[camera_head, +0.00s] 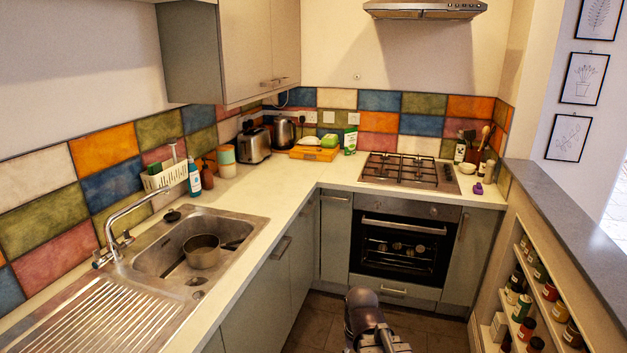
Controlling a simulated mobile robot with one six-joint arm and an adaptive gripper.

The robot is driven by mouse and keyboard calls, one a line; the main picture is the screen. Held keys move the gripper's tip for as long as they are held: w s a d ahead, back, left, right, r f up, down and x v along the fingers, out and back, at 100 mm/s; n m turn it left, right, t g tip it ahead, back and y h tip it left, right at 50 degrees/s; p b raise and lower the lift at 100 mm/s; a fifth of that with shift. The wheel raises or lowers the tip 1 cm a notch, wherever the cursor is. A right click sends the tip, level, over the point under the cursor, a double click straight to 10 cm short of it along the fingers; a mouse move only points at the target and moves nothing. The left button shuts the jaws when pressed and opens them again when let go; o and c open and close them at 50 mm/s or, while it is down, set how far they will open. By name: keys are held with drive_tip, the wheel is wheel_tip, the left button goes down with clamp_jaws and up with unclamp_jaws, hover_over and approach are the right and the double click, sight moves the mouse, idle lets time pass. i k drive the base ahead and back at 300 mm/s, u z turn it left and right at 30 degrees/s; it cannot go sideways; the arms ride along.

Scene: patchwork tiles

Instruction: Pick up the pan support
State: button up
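The pan support (402,170) is a dark metal grate on the steel gas hob (447,181), set in the worktop at the back right. It appears to be made of side-by-side sections, but the join is too small to make out. My arm rises at the bottom edge of the view, in front of the oven. What looks like my gripper (385,342) is partly cut off there, well below and apart from the pan support. Its fingers cannot be made out clearly, and nothing is visibly held.
A sink (222,222) with a pot (202,251) is at left. A white bowl (468,168), bottles and a utensil holder stand right of the hob. An extractor hood (425,9) hangs above. A shelved half-wall (570,215) bounds the right.

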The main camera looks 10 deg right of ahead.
sight(437, 182)
drive_tip(key=z, duration=0.25)
drive_tip(key=i, duration=1.55)
drive_tip(key=z, duration=0.7)
drive_tip(key=i, duration=1.5)
drive_tip(key=z, duration=0.35)
